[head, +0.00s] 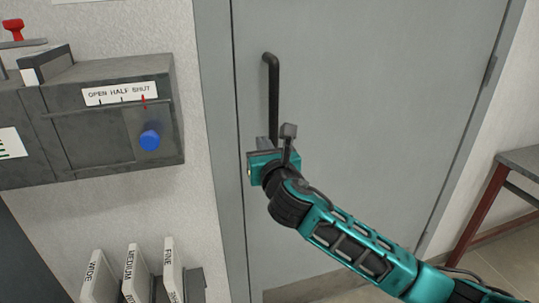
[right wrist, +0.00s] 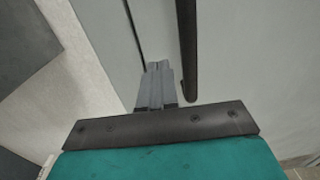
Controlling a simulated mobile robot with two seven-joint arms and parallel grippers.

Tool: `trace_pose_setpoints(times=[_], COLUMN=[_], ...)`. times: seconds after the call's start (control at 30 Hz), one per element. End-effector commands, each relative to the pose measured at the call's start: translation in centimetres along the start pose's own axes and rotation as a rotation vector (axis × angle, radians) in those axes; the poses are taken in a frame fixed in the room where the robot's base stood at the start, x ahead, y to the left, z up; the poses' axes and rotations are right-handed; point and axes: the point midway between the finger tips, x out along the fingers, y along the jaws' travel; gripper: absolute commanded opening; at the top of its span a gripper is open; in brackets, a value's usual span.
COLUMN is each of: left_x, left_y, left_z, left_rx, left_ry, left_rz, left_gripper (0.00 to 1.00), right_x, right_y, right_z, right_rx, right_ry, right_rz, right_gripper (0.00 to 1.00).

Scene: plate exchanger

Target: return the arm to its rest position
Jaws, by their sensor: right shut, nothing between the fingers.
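My right arm comes in from the lower right of the head view, its teal links reaching up and left across a grey door. My right gripper (head: 263,143) is in front of the door near its left edge, just left of the lower end of the black door handle. In the right wrist view the two grey fingers of the gripper (right wrist: 158,70) are shut together with nothing between them. The door handle (right wrist: 188,50) shows to the right of the fingertips; I cannot tell the exact gap. My left gripper is not in view.
A dark grey housing (head: 75,130) juts from the wall at left, with a blue knob (head: 150,140) below the SHUT end of its OPEN HALF SHUT label. Plates marked WIDE, MEDIUM (head: 136,275) and FINE stand below. A table (head: 520,160) stands at the right edge.

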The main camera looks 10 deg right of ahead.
Motion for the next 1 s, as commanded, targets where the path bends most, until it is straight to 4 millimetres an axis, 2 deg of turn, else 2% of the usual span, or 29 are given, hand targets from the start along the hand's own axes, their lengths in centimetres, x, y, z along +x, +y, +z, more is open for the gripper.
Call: trace_pose_setpoints(times=[0.03,0.2,0.37,0.47,0.53,0.67,0.77,1.0], left_x=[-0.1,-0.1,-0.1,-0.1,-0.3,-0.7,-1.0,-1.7], left_y=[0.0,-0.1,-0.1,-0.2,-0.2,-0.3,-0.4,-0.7], left_z=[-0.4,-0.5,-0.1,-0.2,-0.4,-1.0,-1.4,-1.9], left_rx=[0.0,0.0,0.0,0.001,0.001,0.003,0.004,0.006], left_ry=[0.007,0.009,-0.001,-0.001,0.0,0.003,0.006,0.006], left_rz=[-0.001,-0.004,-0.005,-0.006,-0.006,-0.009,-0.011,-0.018], left_gripper=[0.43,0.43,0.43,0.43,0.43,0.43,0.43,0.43], right_x=[-1.0,-3.5,-4.7,-5.2,-5.8,-7.7,-10.1,-17.2], right_y=[0.0,-0.1,-0.1,0.0,0.2,0.7,0.9,0.1], right_z=[0.1,0.0,-0.1,-0.9,-2.5,-7.2,-11.1,-19.2], right_rx=[-0.001,0.0,0.003,0.063,0.177,0.555,0.922,1.797], right_ry=[0.0,0.0,0.001,0.025,0.068,0.204,0.318,0.498], right_rz=[0.003,0.001,0.001,0.009,0.02,0.024,-0.013,-0.273], right_gripper=[0.0,0.0,0.0,0.0,0.0,0.0,0.0,0.0])
